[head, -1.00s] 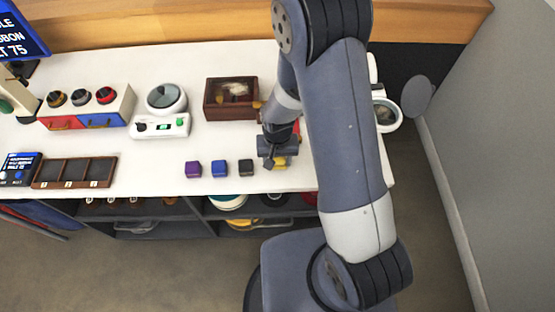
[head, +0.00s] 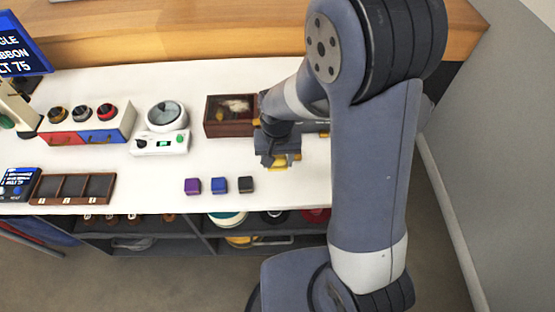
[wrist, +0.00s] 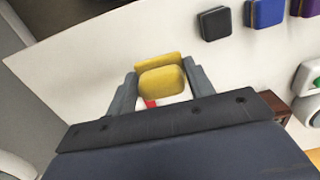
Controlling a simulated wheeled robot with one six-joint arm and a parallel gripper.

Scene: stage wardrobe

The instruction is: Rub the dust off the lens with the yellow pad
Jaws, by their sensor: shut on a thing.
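My gripper (head: 279,160) is shut on the yellow pad (wrist: 161,80), which shows between the two grey fingers in the wrist view. In the head view a little of the yellow pad (head: 279,167) shows below my gripper, over the white table. I cannot tell whether it touches the table top. The lens is not clearly in view now; my arm covers the table's right end in the head view. A pale rounded edge (wrist: 14,166) at the wrist view's lower left is too cut off to name.
Purple (head: 192,186), blue (head: 218,185) and black (head: 246,185) blocks lie in a row left of my gripper. A wooden box (head: 230,129) stands behind them. A white scale (head: 160,143) and a compartment tray (head: 73,203) are farther left. The front strip between tray and blocks is clear.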

